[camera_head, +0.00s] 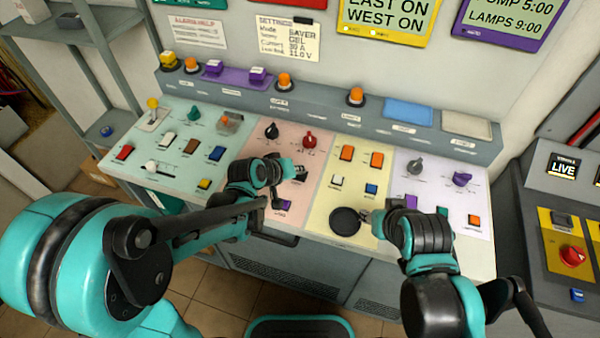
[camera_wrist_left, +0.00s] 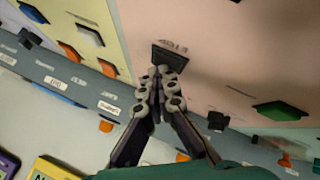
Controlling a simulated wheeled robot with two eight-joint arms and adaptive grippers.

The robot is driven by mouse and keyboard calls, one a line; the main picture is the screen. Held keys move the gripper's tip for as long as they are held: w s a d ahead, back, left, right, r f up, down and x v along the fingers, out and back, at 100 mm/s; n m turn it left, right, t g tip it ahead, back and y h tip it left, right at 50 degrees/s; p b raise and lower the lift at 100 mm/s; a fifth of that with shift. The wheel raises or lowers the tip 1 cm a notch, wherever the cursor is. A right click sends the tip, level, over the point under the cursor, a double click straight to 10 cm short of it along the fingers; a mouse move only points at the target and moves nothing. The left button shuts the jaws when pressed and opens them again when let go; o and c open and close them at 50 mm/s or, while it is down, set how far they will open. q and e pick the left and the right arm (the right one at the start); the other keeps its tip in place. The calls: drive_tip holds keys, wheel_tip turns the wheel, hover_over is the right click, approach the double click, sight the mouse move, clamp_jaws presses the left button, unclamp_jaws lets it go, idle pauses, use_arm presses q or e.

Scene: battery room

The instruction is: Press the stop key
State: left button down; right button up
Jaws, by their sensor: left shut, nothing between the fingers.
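The stop key (camera_wrist_left: 172,55) is a dark, square key with a label reading STOP, upside down in the left wrist view, on the pink panel. My left gripper (camera_wrist_left: 160,72) is shut and empty. Its fingertips overlap the key's near edge in that view; I cannot tell whether they touch it. In the head view my left gripper (camera_head: 296,172) is low over the pink panel (camera_head: 300,192), and its fingers mostly hide the key. My right gripper (camera_head: 368,216) is over the front of the yellow panel, beside a black round disc (camera_head: 345,221); its fingers are too small to read.
Around the pink panel are a black knob (camera_head: 271,131), a red knob (camera_head: 309,139) and a purple switch (camera_head: 283,205). Orange switches (camera_head: 347,153) stand on the yellow panel to the right. A raised grey ledge (camera_head: 320,112) with orange buttons runs behind.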

use_arm(q)
drive_tip(key=shift+r+p, duration=0.6)
drive_tip(key=shift+r, duration=0.25)
wheel_tip(320, 180, up, 5)
drive_tip(key=p, duration=0.4)
idle(0.6)
drive_tip(key=s+a+r+m+y+b, duration=0.1)
drive_tip(key=s+a+r+y, duration=0.1)
drive_tip(key=s+a, duration=0.6)
drive_tip(key=s+a+r+y, duration=0.2)
drive_tip(key=s+a+y, duration=0.1)
drive_tip(key=s+a, duration=0.6)
drive_tip(key=shift+s+m+b, duration=0.35)
drive_tip(key=shift+s+m, duration=0.05)
drive_tip(key=shift+s, duration=0.3)
drive_tip(key=shift+a, duration=0.1)
